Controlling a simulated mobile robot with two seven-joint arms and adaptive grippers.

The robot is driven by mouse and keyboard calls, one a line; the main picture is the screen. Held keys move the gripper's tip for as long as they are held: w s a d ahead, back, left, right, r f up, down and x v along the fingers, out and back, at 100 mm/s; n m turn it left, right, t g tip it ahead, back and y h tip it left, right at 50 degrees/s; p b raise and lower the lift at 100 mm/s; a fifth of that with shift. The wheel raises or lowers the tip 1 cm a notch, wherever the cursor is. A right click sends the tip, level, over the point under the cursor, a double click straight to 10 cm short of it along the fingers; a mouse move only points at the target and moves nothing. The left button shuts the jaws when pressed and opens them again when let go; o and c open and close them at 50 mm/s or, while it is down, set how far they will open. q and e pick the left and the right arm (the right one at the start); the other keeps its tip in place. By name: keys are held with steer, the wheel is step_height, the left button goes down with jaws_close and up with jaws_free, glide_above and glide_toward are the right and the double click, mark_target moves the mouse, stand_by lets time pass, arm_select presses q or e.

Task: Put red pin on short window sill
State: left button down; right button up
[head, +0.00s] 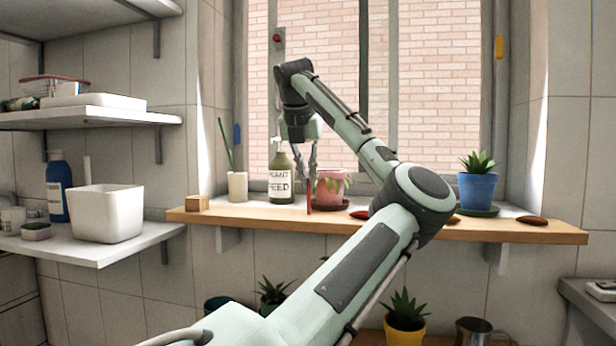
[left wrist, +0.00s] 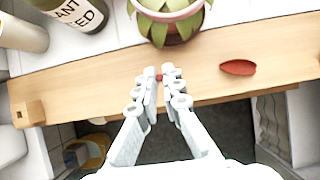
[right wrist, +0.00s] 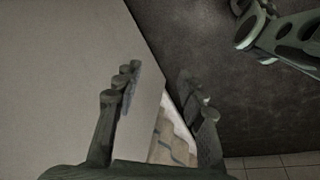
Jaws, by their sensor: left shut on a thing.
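The red pin (head: 309,196) is a thin red upright stick in the head view. My left gripper (head: 310,172) points down and is shut on it, just in front of the pink pot. In the left wrist view only a small red end (left wrist: 159,77) shows between the fingertips, over the wooden ledge. The long wooden ledge (head: 520,231) runs below the window, with a pale sill surface behind it. I cannot tell whether the pin touches the ledge. My right gripper (right wrist: 165,88) is open and empty in the right wrist view.
A soap bottle (head: 281,178), a pink pot (head: 331,187) and a white cup (head: 237,187) stand by the window. A wooden cube (head: 197,203) is at the ledge's left end. A blue pot (head: 477,190) and a reddish-brown oval (head: 532,220) are right.

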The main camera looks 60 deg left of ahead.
arm_select(q)
steer(key=shift+f, duration=0.1)
steer(key=c, duration=2.1)
jaws_free()
steer(key=shift+f, duration=0.1)
steer(key=shift+c, duration=0.2)
steer(key=o, duration=0.5)
steer(key=shift+c, duration=0.2)
steer(key=v, duration=1.2)
steer(key=shift+r, duration=0.2)
steer(key=shift+s, duration=0.1)
